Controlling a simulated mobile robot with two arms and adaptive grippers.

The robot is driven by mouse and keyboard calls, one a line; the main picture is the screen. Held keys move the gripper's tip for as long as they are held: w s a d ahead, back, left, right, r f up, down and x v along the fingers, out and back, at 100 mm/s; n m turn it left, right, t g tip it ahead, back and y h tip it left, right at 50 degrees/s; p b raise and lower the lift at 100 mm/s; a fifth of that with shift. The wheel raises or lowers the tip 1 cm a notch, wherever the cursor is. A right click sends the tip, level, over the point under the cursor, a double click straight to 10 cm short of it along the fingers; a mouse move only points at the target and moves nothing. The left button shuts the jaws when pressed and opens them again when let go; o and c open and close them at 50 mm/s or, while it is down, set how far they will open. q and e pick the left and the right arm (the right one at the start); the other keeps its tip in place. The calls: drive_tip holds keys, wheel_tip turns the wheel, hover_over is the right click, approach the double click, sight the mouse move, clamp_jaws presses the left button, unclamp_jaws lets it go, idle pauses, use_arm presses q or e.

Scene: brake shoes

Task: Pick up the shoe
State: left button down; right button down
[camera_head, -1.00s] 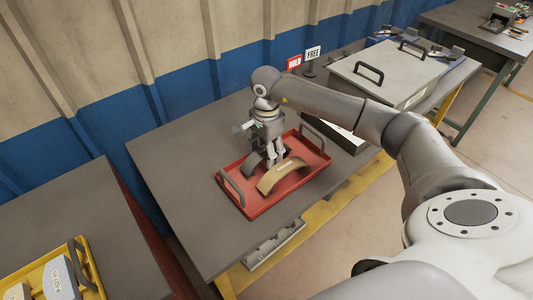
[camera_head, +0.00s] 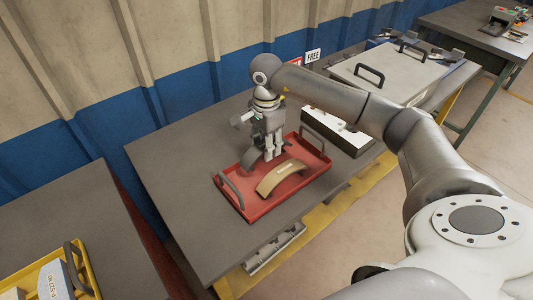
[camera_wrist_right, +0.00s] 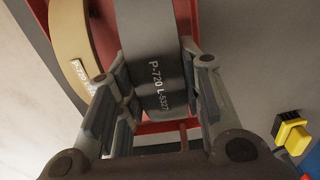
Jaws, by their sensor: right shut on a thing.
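My right gripper (camera_head: 271,155) is over the red tray (camera_head: 250,212), shut on a dark grey curved brake shoe (camera_head: 249,159). In the right wrist view this grey shoe (camera_wrist_right: 152,60), marked "P-720 L", sits between the two fingers (camera_wrist_right: 155,105). A tan brake shoe (camera_head: 283,177) lies in the tray on the near side of the gripper; it also shows at the left of the right wrist view (camera_wrist_right: 72,40). The fingers hide part of the grey shoe. I cannot tell whether it is clear of the tray floor. My left gripper is not in view.
The tray has dark handles at its ends and stands on a grey table (camera_head: 180,190). A dark box with a white top (camera_head: 337,128) is behind it. A yellow tray (camera_head: 85,255) with a light shoe is at lower left.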

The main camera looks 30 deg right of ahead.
drive_tip(key=s+a+r+b, duration=0.2)
drive_tip(key=s+a+r, duration=0.6)
drive_tip(key=s+r, duration=0.3)
drive_tip(key=a+n, duration=0.1)
drive_tip(key=n, duration=0.4)
drive_tip(key=a+f+n+p, duration=0.1)
drive_tip(key=a+n, duration=0.1)
drive_tip(key=n, duration=0.4)
drive_tip(key=a+f+n+p, duration=0.1)
drive_tip(key=a+n, duration=0.1)
drive_tip(key=n, duration=0.4)
drive_tip(key=shift+w+a, duration=0.1)
drive_tip(key=shift+a, duration=0.1)
